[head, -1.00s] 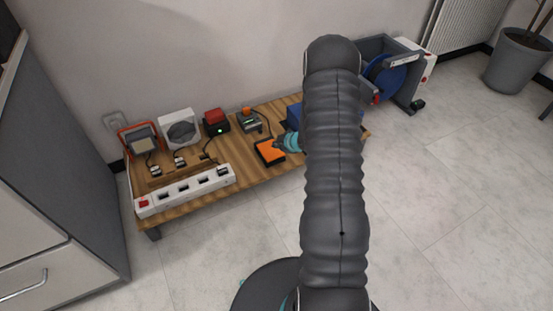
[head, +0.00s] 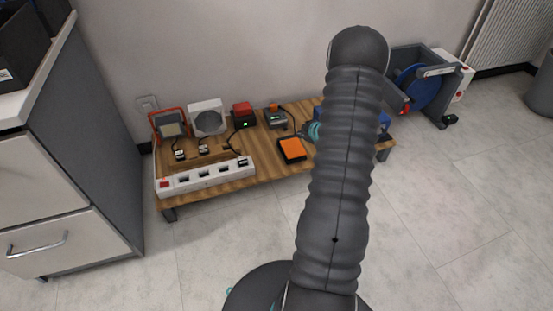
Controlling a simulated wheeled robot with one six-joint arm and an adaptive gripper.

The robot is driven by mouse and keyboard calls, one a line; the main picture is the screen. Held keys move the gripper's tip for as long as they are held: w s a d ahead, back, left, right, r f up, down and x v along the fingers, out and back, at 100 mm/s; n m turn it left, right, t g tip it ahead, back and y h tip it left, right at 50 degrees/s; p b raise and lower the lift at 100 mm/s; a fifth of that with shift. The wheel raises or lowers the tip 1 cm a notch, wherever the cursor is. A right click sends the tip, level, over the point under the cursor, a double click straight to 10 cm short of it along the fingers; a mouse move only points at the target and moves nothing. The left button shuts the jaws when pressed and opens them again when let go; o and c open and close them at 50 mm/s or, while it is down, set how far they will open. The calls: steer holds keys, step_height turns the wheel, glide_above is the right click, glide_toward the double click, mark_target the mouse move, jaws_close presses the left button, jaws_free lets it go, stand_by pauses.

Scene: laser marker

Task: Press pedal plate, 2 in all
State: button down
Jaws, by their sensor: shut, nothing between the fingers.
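The pedal plate (head: 291,148) is an orange rectangle on a black base. It lies near the front edge of a low wooden platform (head: 215,189). My gripper (head: 309,131) shows as a small teal and dark end just beyond the pedal's upper right corner. It is shut and holds nothing. It appears apart from the orange plate, but its exact height above it is hard to tell.
A white power strip (head: 205,178) with a red switch lies left of the pedal. Behind are a work lamp (head: 170,128), a white fan (head: 208,118), a red-topped box (head: 243,115) and a grey device (head: 276,119). A blue reel (head: 420,88) stands right. A grey cabinet (head: 105,130) borders the left.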

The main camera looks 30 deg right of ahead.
mark_target(296, 155)
steer(key=shift+a+f, duration=0.1)
steer(key=shift+a, duration=0.05)
steer(key=shift+w+a+f, duration=0.1)
steer(key=shift+a, duration=0.05)
step_height(296, 155, down, 8)
steer(key=b, duration=0.7)
steer(key=shift+f, duration=0.3)
steer(key=shift+f, duration=0.15)
stand_by(1.2)
steer(key=shift+f, duration=0.3)
steer(key=shift+f+b, duration=0.3)
steer(key=shift+f, duration=0.6)
stand_by(1.6)
